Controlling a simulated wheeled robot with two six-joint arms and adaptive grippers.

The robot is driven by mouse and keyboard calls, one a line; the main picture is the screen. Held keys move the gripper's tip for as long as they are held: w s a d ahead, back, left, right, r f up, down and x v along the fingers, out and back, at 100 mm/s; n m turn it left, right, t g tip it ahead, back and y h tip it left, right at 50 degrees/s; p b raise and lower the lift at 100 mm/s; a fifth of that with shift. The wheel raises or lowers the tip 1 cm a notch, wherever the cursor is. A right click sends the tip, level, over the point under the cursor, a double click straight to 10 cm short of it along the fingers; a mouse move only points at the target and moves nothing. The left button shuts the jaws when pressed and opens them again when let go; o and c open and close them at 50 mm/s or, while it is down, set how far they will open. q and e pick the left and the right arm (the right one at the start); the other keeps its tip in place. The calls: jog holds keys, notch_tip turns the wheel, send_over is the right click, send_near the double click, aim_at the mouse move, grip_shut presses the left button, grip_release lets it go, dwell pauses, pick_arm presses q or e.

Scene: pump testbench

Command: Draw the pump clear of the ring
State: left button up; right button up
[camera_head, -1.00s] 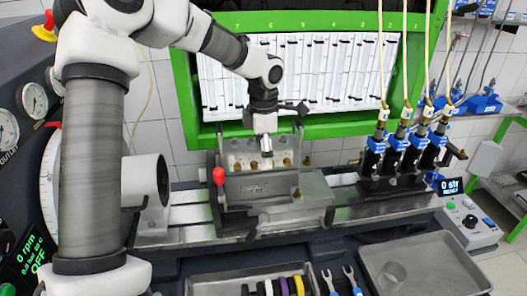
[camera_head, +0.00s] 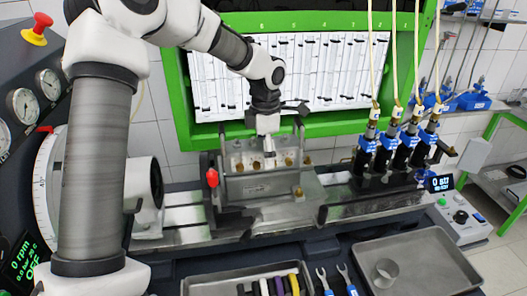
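The pump (camera_head: 233,162) is a grey metal block with brass fittings along its upper face, held in a metal fixture on the testbench rail. My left gripper (camera_head: 267,145) is at the pump's upper middle, pointing down, with the arm reaching in from the left. Its fingertips are small and partly hidden against the pump, so I cannot tell whether they are shut on it. The drive housing (camera_head: 140,190) with a dark round opening stands left of the pump, largely behind my arm. I cannot clearly make out the ring around the pump. My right gripper is not in view.
A red-topped lever (camera_head: 212,178) stands at the fixture's left front. Several injectors (camera_head: 390,150) with hoses stand on the rail to the right. A metal tray (camera_head: 425,265) holds a small cylindrical cup (camera_head: 386,272). Another tray (camera_head: 200,285) is at the front.

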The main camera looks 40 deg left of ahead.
aim_at(282, 144)
pick_arm(q)
jog(key=shift+w+d+r, duration=0.1)
jog(key=shift+w+d, duration=0.05)
jog(key=shift+w, duration=0.05)
jog(key=shift+w+d+p, duration=0.55)
jog(key=shift+w, duration=0.2)
jog(key=shift+w+d+p, duration=0.25)
jog(key=shift+w+p, duration=0.1)
jog(key=shift+w+d, duration=0.35)
